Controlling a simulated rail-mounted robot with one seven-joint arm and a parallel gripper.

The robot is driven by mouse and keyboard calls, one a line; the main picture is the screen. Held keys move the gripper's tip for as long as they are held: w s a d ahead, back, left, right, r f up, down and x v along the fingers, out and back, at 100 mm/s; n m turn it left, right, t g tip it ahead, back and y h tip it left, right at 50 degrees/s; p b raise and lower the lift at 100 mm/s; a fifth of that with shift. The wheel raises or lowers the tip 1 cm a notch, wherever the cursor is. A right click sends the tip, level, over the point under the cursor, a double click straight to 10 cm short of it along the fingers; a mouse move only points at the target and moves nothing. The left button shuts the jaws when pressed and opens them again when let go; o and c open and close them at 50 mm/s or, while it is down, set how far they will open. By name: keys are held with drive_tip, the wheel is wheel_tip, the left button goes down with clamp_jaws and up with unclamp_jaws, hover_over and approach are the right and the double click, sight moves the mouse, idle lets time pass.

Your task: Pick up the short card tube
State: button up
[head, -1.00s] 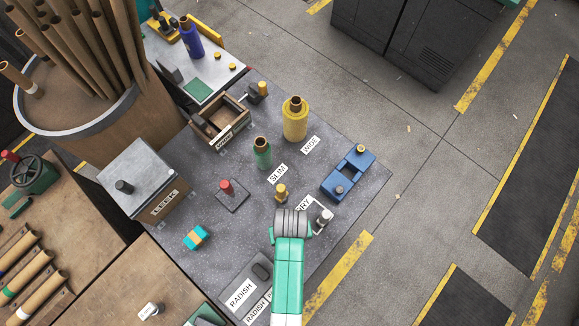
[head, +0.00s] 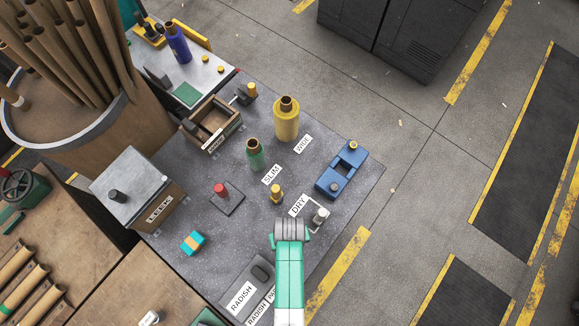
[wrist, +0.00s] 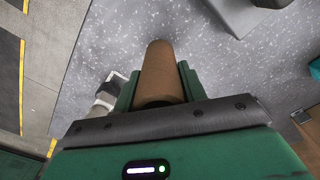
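A brown card tube (wrist: 160,72) stands out between the two green fingers of my gripper (wrist: 160,88) in the wrist view. The fingers lie close against both its sides, so my gripper looks shut on it. The tube points away from the camera over the grey speckled table; I cannot tell whether its far end touches the table.
A small grey-white fixture (head: 318,219) stands just right of my gripper, by the DRY label (head: 299,205). The LEEK box (head: 131,174) is left.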

drive_tip(key=shift+c, duration=1.2)
drive_tip(key=shift+r, duration=0.1)
drive_tip(key=shift+r, duration=0.25)
drive_tip(key=r, duration=0.3)
drive_tip(key=shift+s+d, duration=0.15)
drive_tip(key=shift+s, duration=0.1)
drive_tip(key=s+d+r, duration=0.1)
drive_tip(key=s+d, duration=0.6)
drive_tip(key=s, duration=0.6)
drive_tip(key=shift+s+d+r+b, duration=0.15)
drive_tip(key=shift+d+b, duration=0.2)
drive_tip(key=shift+d, duration=0.05)
